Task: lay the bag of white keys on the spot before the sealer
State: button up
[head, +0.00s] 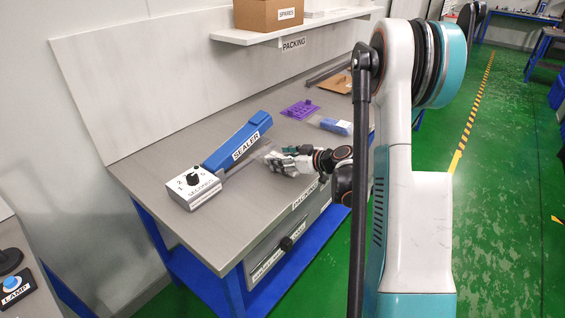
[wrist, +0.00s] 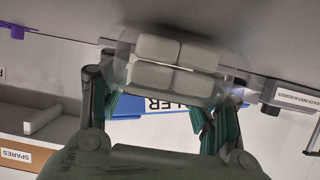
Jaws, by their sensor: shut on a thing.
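The clear bag of white keys (wrist: 168,68) shows large in the wrist view, with several white blocks inside. My gripper (wrist: 168,92) is shut on it, with one green finger at each side. In the head view the bag (head: 276,162) is small and pale, at the tip of my gripper (head: 287,156), over the bench near the sealer's front. I cannot tell whether it touches the bench. The sealer (head: 228,145) is a long blue bar with a grey dial box (head: 194,187) at its near end. No marked spot is clearly visible.
A shelf (head: 285,33) with a spares box (head: 268,14) hangs above. The near bench front is clear.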

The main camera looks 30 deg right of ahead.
jog(key=shift+f, duration=0.15)
jog(key=o, duration=1.2)
jog(key=shift+r, duration=0.3)
jog(key=p+v, duration=0.3)
jog(key=v, duration=0.9)
